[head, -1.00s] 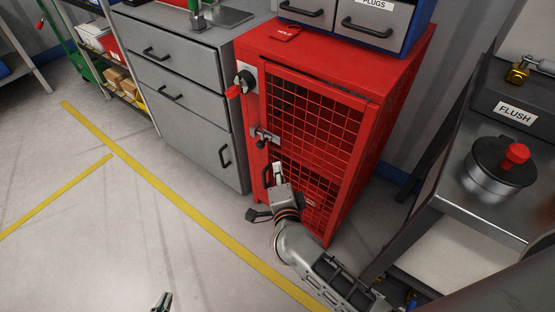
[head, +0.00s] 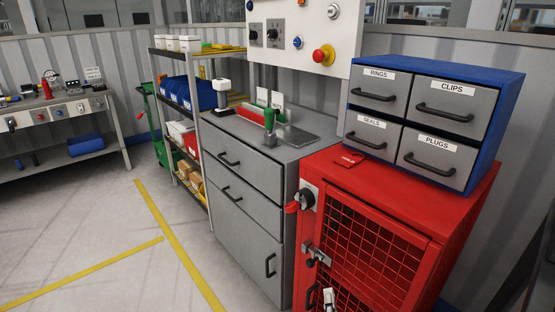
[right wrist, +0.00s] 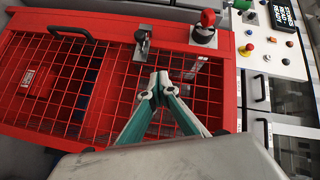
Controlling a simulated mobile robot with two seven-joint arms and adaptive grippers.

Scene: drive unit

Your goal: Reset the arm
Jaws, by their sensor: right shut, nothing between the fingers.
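My right gripper (head: 329,298) shows at the bottom edge of the head view, in front of the red cabinet's mesh door (head: 366,262). In the right wrist view its two fingers (right wrist: 156,88) meet at the tips and hold nothing. The tips are over the mesh of the door, below the metal latch (right wrist: 146,42); whether they touch it I cannot tell. The door looks shut, and the latch (head: 316,255) is at its left edge. My left gripper is not in view.
A rotary switch with a red lever (head: 304,199) sits on the red cabinet above the latch. A drawer unit (head: 386,122) stands on top. A grey cabinet (head: 245,200) adjoins at left. The floor (head: 90,225) at left is clear, with yellow lines.

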